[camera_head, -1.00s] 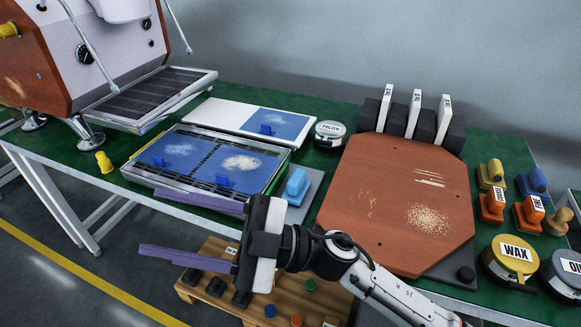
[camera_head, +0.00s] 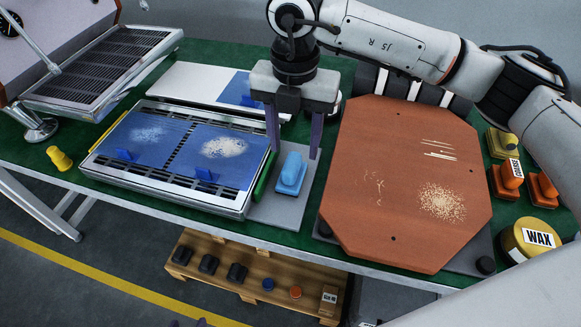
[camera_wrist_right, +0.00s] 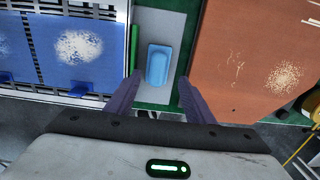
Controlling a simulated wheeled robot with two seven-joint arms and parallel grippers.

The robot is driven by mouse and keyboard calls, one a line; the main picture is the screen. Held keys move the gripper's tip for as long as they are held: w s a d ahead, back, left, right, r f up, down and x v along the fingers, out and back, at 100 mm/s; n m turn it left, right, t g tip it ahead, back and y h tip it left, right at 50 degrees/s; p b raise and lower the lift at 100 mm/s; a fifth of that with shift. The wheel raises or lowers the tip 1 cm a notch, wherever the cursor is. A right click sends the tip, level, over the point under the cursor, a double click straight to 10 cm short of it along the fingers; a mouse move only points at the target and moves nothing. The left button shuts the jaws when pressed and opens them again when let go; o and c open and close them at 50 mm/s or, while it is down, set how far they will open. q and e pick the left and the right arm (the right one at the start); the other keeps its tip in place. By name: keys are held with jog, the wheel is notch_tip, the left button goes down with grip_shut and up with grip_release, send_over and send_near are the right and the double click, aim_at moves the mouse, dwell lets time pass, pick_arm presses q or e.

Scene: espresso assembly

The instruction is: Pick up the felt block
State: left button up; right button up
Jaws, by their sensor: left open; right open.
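The felt block, a light blue block with a raised grip (camera_head: 291,173), rests on a grey mat (camera_head: 262,211) between the metal tray and the brown board. My right gripper (camera_head: 294,154) points down above it, open and empty. In the right wrist view the felt block (camera_wrist_right: 158,63) lies between and just ahead of the two purple fingers (camera_wrist_right: 160,78), apart from both. Only small purple tips of my left gripper (camera_head: 188,323) show at the bottom edge of the head view; it is open.
A metal tray (camera_head: 170,196) with blue panels and a green bar (camera_head: 264,178) stand close left of the block. The brown board (camera_head: 400,185) is close on the right. Sanding blocks (camera_head: 508,175) and a wax tin (camera_head: 527,238) are farther right.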

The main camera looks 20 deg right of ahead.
aim_at(292, 162)
notch_tip(292, 162, down, 8)
jog(key=shift+w+a+r+p, duration=0.1)
jog(key=shift+a+r+p, duration=0.1)
jog(key=shift+p, duration=0.2)
jog(key=c, duration=0.8)
jog(key=shift+c, duration=0.2)
notch_tip(292, 162, up, 10)
jog(key=shift+r+b, duration=0.1)
jog(key=shift+b, duration=0.25)
